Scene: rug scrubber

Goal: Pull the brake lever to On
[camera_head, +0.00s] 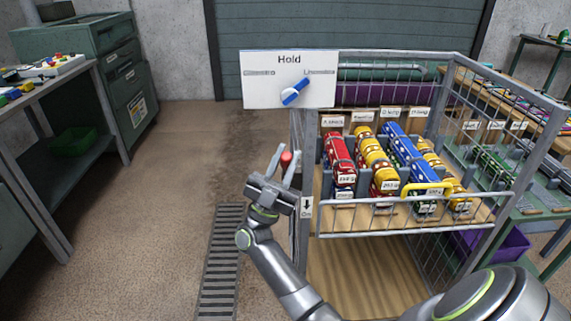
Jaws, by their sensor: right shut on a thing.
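The brake lever's red knob (286,160) shows at the left front post of a wire cage cart. My right gripper (288,153) reaches up to it from below, with one finger on each side, and is shut on it. The lever's shaft is mostly hidden behind the fingers. A small white label (306,208) with a down arrow and "On" is on the post, below and right of the knob. My left gripper is not in view.
The cage cart (400,230) carries rows of red, yellow and blue items. A green cabinet and workbench (30,95) stand left. A floor grate (220,260) lies beside open floor.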

